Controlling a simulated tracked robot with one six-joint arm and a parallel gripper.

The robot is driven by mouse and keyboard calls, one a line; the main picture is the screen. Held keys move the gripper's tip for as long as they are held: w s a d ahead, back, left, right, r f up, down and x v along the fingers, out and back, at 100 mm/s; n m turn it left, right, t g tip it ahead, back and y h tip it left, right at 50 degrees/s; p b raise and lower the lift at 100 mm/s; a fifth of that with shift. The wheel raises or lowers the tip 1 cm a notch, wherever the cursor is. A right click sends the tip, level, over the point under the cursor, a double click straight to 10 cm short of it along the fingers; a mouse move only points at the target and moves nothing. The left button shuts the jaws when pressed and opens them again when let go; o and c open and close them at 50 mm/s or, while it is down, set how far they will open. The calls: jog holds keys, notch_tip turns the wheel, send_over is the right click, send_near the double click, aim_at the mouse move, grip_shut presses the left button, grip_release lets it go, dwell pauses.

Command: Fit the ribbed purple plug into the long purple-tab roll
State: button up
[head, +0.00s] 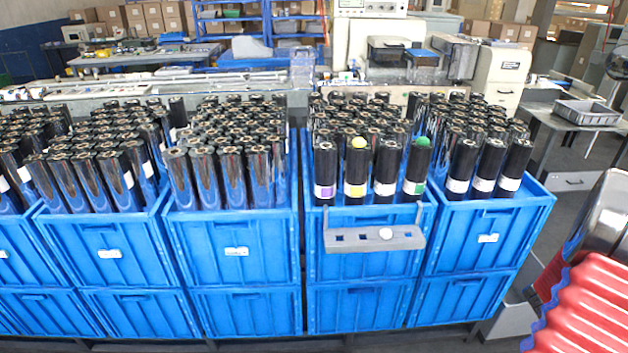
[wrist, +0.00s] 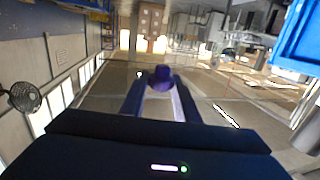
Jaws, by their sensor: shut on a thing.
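The purple plug (wrist: 161,74) is at the fingertips of my gripper (wrist: 160,90) in the wrist view. The gripper is shut on it, and the plug's head sticks out past the fingers. Its lower part is hidden between them. The purple-tab roll (head: 326,165) stands upright at the front left corner of a blue crate in the head view. It is dark and shiny, with a purple and white label low down, and no plug shows in its top. My gripper is not in the head view, and the roll cannot be made out in the wrist view.
Beside it stand a yellow-tab roll (head: 357,170) with a yellow plug, a white-tab roll (head: 386,165) and a green-tab roll (head: 417,165) with a green plug. A grey holder (head: 350,245) with a white plug (head: 386,234) hangs on the crate (head: 325,267). Packed crates flank it.

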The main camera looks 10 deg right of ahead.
dwell(0.4)
jog(key=shift+w+a, duration=0.15)
jog(key=shift+w, duration=0.05)
jog(key=w+a+f+n+t+y, duration=0.2)
jog(key=w+a+n+t+y, duration=0.65)
jog(key=w+a, duration=1.8)
jog(key=w+a+n+t+y, duration=0.1)
jog(key=w+a+t, duration=0.1)
jog(key=a, duration=0.4)
jog(key=w+a+f+n+t+y, duration=0.1)
jog(key=w+a+n+t, duration=0.1)
jog(key=a, duration=0.4)
jog(key=w+a+n+t+y, duration=0.1)
jog(key=w+a+n+t, duration=0.1)
jog(key=a, duration=0.5)
jog(key=shift+w+f+t+y, duration=0.15)
jog(key=shift+w+t+y, duration=0.1)
jog(key=shift+w, duration=0.55)
jog(key=w+a+n+y, duration=0.1)
jog(key=a+n+y, duration=0.2)
jog(key=a, duration=1.5)
jog(key=shift+w+a+f+t+y, duration=0.25)
jog(key=shift+w+f+t+y, duration=0.15)
jog(key=shift+y, duration=0.8)
jog(key=shift+n, duration=0.25)
